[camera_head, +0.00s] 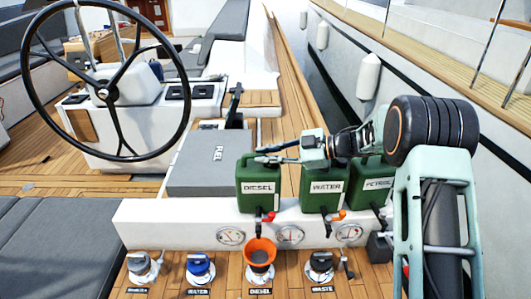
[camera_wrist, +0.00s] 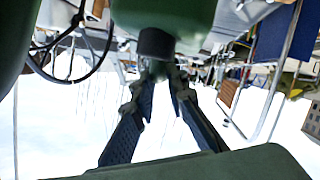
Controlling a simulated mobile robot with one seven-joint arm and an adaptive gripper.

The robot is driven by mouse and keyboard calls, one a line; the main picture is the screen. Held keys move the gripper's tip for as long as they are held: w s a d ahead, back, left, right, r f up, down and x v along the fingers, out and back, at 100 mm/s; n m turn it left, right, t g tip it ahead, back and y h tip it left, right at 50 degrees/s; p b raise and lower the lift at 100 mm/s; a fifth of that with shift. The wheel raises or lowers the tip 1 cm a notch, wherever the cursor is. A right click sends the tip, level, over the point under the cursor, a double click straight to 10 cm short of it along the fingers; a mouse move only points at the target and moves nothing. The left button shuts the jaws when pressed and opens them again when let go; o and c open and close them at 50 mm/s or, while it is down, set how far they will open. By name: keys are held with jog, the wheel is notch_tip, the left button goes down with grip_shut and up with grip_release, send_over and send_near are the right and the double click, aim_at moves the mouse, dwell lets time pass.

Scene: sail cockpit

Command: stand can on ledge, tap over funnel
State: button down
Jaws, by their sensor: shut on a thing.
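The green can labelled DIESEL (camera_head: 258,190) is upright at the white ledge (camera_head: 160,215). Its black tap with a red lever (camera_head: 269,216) points forward at the ledge's front edge. The orange funnel (camera_head: 260,246) sits in the deck filler marked DIESEL, below and roughly in line with that tap. My gripper (camera_head: 266,158) reaches in from the right and is shut at the top of the diesel can, apparently on its handle. In the wrist view, my fingers (camera_wrist: 160,78) converge beside green can parts. Whether the can's base touches the ledge is unclear.
Green WATER (camera_head: 326,190) and PETROL (camera_head: 377,183) cans stand close on the right, partly behind my arm. Round gauges (camera_head: 290,235) line the ledge front. Other fillers (camera_head: 201,268) flank the funnel. A grey FUEL box (camera_head: 212,160) and steering wheel (camera_head: 105,90) are behind left.

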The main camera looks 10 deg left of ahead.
jog(key=shift+a+r, duration=0.1)
jog(key=c, duration=1.9)
grip_release()
jog(key=b+v, duration=0.1)
jog(key=v, duration=1.1)
jog(key=shift+b, duration=0.35)
jog(key=shift+w, duration=0.1)
